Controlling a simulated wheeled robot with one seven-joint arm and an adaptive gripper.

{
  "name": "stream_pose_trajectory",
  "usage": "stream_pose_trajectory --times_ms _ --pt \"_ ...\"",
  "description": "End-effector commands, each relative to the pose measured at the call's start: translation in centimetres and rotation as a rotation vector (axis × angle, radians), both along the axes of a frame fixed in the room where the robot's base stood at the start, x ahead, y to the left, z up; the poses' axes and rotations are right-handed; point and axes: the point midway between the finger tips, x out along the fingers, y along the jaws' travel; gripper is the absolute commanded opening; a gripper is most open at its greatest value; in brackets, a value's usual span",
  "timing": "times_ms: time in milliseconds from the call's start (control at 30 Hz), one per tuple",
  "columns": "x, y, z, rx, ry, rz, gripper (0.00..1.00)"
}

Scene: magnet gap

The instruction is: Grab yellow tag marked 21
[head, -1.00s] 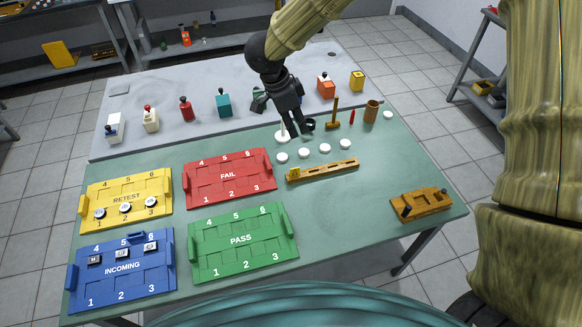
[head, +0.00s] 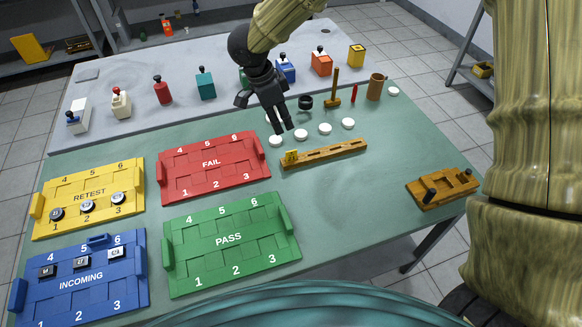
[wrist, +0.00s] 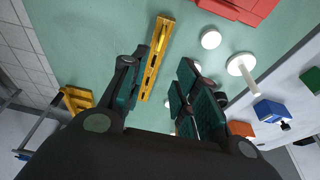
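The yellow tag (head: 291,156) stands at the left end of a slotted wooden rack (head: 335,151) on the green table. Its number is too small to read for sure. In the wrist view the rack (wrist: 152,72) runs between my fingers' directions, with the yellow tag (wrist: 163,27) at its far end. My gripper (head: 268,115) is above the table, behind the rack and near the white discs, apart from the tag. In the wrist view my gripper (wrist: 163,75) has its fingers spread, with nothing between them.
White discs (head: 325,128) lie just behind the rack. Red FAIL (head: 210,178), green PASS (head: 235,255), yellow RETEST (head: 75,205) and blue INCOMING (head: 75,300) trays fill the left. A wooden fixture (head: 440,188) sits at right. Table between rack and fixture is clear.

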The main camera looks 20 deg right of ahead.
Motion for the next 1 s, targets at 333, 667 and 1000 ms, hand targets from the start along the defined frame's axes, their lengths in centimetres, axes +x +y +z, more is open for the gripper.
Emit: stream_pose_trajectory --times_ms 333,667,1000 --pt "0.0 -0.1 -3.8 -0.001 0.000 -0.001 0.30" --pt "0.0 -1.4 -7.7 -0.002 0.001 -0.002 0.30" --pt "-0.1 -2.1 -9.9 -0.002 0.001 -0.002 0.30"
